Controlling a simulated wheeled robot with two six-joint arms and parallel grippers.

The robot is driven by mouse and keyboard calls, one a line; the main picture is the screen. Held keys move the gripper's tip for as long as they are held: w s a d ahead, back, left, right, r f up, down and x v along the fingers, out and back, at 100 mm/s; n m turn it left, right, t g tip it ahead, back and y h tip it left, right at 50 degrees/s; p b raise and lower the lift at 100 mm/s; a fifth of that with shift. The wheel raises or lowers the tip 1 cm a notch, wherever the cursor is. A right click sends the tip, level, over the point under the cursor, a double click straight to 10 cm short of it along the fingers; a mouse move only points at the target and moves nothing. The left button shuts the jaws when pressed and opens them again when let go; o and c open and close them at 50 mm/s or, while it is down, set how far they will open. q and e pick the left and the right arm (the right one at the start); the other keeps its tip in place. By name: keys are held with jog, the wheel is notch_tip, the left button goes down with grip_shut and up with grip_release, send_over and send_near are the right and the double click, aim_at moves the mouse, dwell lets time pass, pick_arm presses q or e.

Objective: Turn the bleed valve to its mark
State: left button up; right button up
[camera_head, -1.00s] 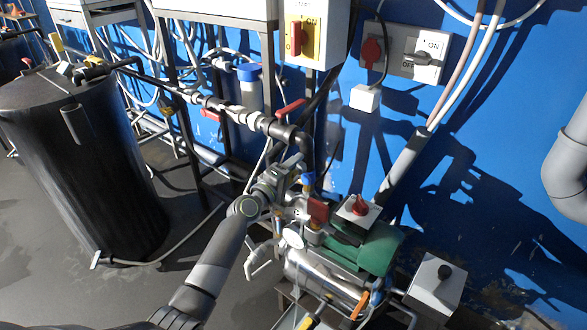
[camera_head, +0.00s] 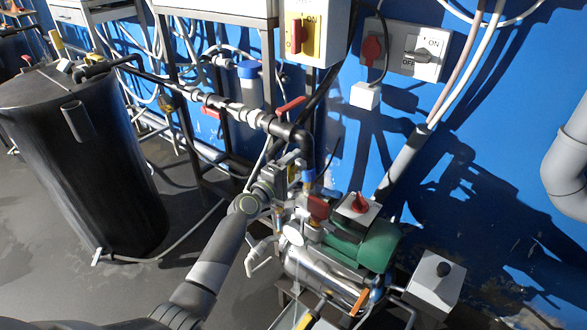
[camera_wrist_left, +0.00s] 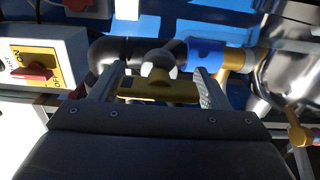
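My left gripper (camera_head: 296,166) is at the pump pipework, just beside the blue-collared vertical fitting (camera_head: 308,180). In the left wrist view, my left gripper (camera_wrist_left: 158,88) is open, with its two fingers apart. A rounded grey knob (camera_wrist_left: 158,65) over a yellow brass-coloured body (camera_wrist_left: 160,89) shows between the fingers, and I take it to be the bleed valve. I cannot tell whether either finger touches it. The blue collar (camera_wrist_left: 205,54) is just right of it. The valve's mark cannot be made out, and in the head view the gripper hides the knob. My right gripper is not in view.
The green-and-steel pump (camera_head: 365,246) stands below and right of the gripper, with a red-switched box (camera_head: 358,208) on it. A pipe with a red lever (camera_head: 291,105) runs above. A black tank (camera_head: 85,170) stands left, with clear floor in front.

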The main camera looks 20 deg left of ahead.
pick_arm(q)
jog(key=shift+o, duration=1.3)
jog(key=shift+s+a, duration=0.15)
jog(key=shift+s, duration=0.2)
jog(key=p+v, duration=0.1)
jog(key=v, duration=1.5)
jog(key=shift+s, duration=0.35)
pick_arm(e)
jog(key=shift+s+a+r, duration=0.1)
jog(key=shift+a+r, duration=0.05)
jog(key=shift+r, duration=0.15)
pick_arm(q)
jog(key=shift+a, duration=0.1)
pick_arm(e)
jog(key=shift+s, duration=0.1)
